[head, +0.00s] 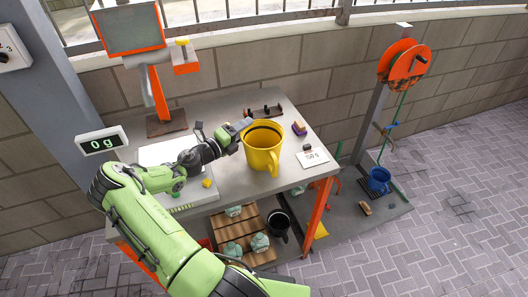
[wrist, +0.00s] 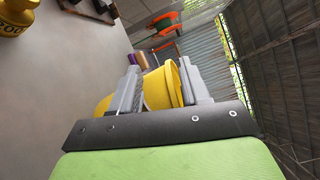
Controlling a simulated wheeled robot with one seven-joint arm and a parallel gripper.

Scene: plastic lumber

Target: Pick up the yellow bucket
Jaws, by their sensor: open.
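The yellow bucket (head: 263,158) stands upright on the grey table near its right end. It has a dark band inside its rim and a handle-like part at its front. My gripper (head: 243,127) is at the bucket's upper left rim. In the wrist view, the bucket (wrist: 161,88) shows between and behind the two fingers of my gripper (wrist: 161,85). The fingers are apart, with the bucket's wall seen between them. I cannot tell whether either finger touches it.
The grey table (head: 225,188) also bears a white scale plate, a small yellow weight (head: 207,183), a dark weight rack (head: 264,111), a purple-and-yellow block (head: 299,128) and a white card (head: 312,157). A blue bucket (head: 379,180) stands at right. A crate (head: 240,238) sits below.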

